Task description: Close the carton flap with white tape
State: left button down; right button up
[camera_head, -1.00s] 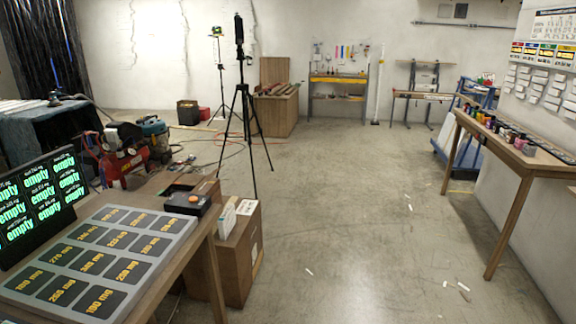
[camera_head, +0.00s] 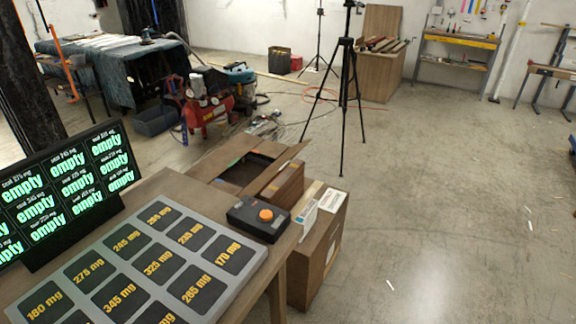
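A brown carton (camera_head: 283,187) with its top open stands just behind the near table. Its flaps (camera_head: 216,157) stick out around a dark opening. A second brown box (camera_head: 319,251) stands on the floor beside the table, with small white items on top. I cannot make out white tape on any flap at this size. Neither of my grippers is in view.
A wooden table (camera_head: 153,188) at the near left holds a grey board (camera_head: 222,289) with weight labels, a black box with an orange button (camera_head: 259,219) and a screen (camera_head: 64,191) reading "empty". A black tripod (camera_head: 343,110) stands behind. Open concrete floor (camera_head: 450,200) lies to the right.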

aim_at(253, 189)
jog(key=i+l, duration=0.45)
jog(key=i+l+u, duration=0.15)
jog(key=i+l, duration=0.3)
jog(key=l, duration=0.1)
